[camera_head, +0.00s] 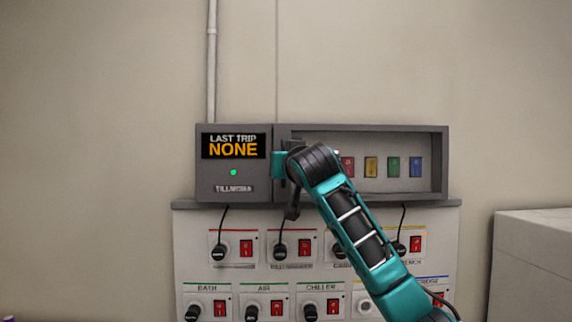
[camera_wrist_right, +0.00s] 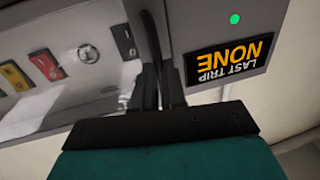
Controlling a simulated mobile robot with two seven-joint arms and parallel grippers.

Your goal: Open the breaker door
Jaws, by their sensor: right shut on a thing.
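The breaker door (camera_head: 440,133) is a grey-framed panel on the right part of a grey box. Red, yellow, green and blue breakers show inside its frame. In the head view the frame looks in line with the box, with no clear gap. My right gripper (camera_head: 289,165) is at the frame's left edge, beside the display. In the right wrist view its two dark fingers (camera_wrist_right: 160,85) are close together and shut on the door's edge or handle. The gripped part is mostly hidden by the fingers. My left gripper is not in view.
The box's left part carries a "LAST TRIP NONE" display (camera_head: 233,146) and a green light (camera_head: 234,172). Below is a white panel (camera_head: 190,250) with several red switches and black plugs on cords. A pale cabinet (camera_head: 535,250) stands at the right. The wall above is clear except for a pipe (camera_head: 211,70).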

